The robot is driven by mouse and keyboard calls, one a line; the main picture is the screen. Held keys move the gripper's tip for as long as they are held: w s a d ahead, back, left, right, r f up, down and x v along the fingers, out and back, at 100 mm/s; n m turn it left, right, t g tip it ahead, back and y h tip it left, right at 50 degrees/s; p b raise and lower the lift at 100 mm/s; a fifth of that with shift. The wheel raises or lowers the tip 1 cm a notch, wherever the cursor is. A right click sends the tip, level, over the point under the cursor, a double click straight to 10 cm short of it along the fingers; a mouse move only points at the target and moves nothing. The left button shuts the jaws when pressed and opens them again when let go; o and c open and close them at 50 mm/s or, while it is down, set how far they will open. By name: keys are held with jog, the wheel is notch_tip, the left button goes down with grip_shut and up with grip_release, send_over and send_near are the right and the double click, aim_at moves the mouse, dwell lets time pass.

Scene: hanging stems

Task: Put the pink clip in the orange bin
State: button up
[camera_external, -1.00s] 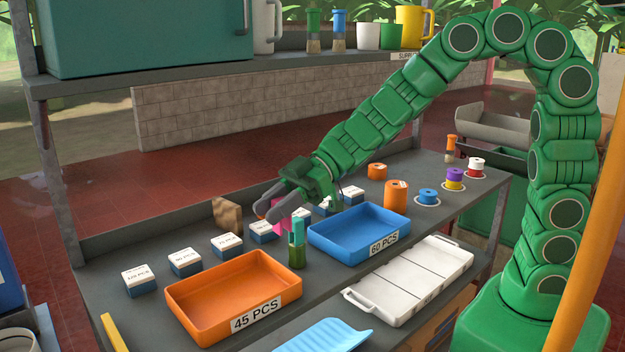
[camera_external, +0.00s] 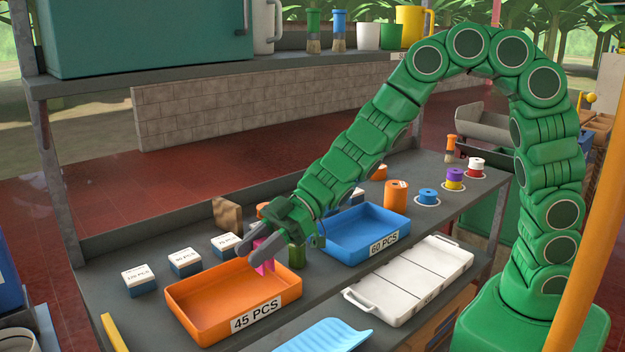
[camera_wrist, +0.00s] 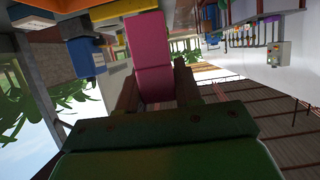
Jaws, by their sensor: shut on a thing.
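My gripper (camera_external: 262,250) is shut on the pink clip (camera_external: 265,259). It holds the clip over the back right part of the orange bin (camera_external: 187,322), which is labelled 45 PCS. How far the clip is above the bin floor is hard to tell. In the wrist view the pink clip (camera_wrist: 150,50) extends out from between the fingers. The bin stands at the front left of the grey bench, and I see nothing lying in it.
A blue tray (camera_external: 352,246) marked 60 PCS is right of the orange bin. Several small labelled boxes (camera_external: 185,262) line the back. A white tray (camera_external: 410,285) lies at the front right.

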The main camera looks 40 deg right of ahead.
jog(key=shift+w+a+f, duration=1.05)
jog(key=shift+a+f, duration=0.35)
jog(key=shift+f, duration=0.05)
jog(key=shift+w+a+f, duration=1.05)
jog(key=shift+a+f, duration=0.3)
jog(key=shift+f, duration=0.05)
jog(key=shift+w+a+f, duration=1.05)
jog(key=shift+a+f, duration=0.35)
jog(key=shift+f, duration=1.5)
jog(key=o, duration=1)
jog(key=shift+f, duration=0.1)
